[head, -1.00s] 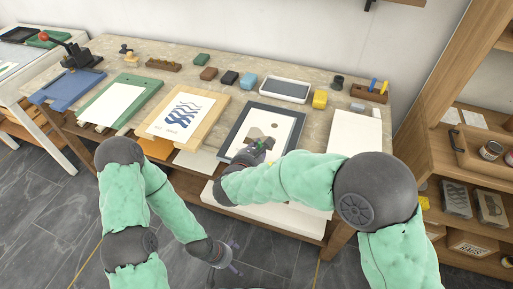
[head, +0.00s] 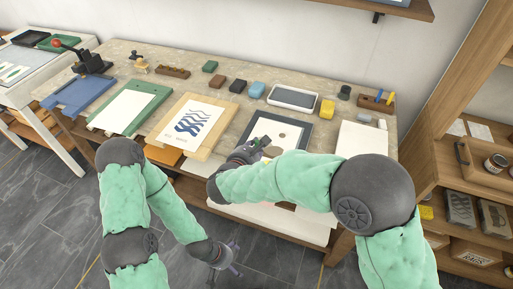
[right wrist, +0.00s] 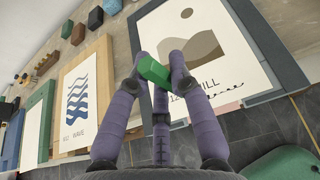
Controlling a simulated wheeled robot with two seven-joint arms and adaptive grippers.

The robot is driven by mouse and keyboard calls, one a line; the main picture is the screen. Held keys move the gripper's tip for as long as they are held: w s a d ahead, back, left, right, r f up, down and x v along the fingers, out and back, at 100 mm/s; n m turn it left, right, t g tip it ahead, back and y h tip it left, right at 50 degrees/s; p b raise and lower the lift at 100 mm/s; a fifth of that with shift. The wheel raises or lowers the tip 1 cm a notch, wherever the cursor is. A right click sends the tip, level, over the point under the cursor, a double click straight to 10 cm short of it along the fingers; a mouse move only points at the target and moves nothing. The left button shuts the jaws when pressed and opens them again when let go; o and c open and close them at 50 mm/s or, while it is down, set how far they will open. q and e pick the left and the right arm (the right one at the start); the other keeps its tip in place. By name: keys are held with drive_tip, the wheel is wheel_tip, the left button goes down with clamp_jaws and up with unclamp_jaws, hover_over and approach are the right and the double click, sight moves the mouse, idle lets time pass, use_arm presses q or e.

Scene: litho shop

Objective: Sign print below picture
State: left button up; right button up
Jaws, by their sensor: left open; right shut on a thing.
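The hill print (head: 291,133), white with brown hill shapes and a dot, lies in a dark grey frame (head: 246,128) on the bench. In the right wrist view the print (right wrist: 165,28) shows lettering ending in "HILL" below the picture, with small dark marks to its right. My right gripper (head: 260,143) is over the frame's lower left side, shut on a small green block-like thing (right wrist: 154,70). Its lower end is hidden, so contact with the paper cannot be told. My left gripper (head: 232,256) is open and empty, low in front of the bench.
The wave print (head: 188,122) on a wooden board and a green-framed sheet (head: 124,110) lie to the left. A pale stack (head: 361,139) is at right, beside wooden shelves (head: 440,150).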

sight(256, 141)
drive_tip(key=shift+d+r+p, duration=0.1)
drive_tip(key=shift+r+p, duration=1.05)
drive_tip(key=shift+r, duration=0.6)
drive_tip(key=shift+r, duration=0.1)
